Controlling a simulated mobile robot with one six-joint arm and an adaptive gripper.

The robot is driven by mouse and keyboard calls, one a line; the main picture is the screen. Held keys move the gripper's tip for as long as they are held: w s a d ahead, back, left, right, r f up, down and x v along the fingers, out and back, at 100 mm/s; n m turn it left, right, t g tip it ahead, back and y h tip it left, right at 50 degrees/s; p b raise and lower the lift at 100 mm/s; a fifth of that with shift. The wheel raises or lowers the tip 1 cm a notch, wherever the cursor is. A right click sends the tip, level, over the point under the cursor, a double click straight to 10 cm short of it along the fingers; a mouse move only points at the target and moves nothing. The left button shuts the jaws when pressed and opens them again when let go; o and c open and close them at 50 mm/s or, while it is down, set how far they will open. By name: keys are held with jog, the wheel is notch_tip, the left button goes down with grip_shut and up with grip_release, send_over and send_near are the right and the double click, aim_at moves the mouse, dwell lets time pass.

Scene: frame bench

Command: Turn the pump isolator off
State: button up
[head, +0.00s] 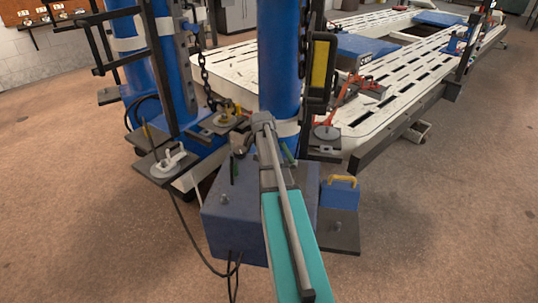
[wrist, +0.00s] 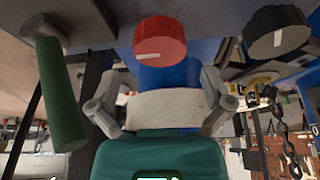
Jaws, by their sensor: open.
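A red round knob (wrist: 160,40) with a white mark is at the top middle of the wrist view; I take it to be the pump isolator, though no label is readable. Its mark lies nearly level, toward the left. My gripper (wrist: 158,98) is open, with its two grey fingers spread left and right below the knob in the picture, apart from it and empty. In the head view the red knob is not visible; my arm covers part of the blue pump box (head: 230,225).
In the wrist view, a black knob (wrist: 277,32) with an upright white mark is at right and a green-handled lever (wrist: 62,95) at left. In the head view, a blue column (head: 280,60) rises behind the box, and a hanging chain (head: 204,80) is nearby.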

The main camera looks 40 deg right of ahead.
jog(key=shift+w+d+b+x, duration=0.1)
jog(key=shift+d+b+x, duration=0.05)
jog(key=shift+b+x, duration=1.15)
jog(key=shift+w+d+b+x, duration=0.1)
jog(key=shift+d+b+x, duration=0.05)
jog(key=shift+b+x, duration=1.1)
jog(key=c, duration=0.9)
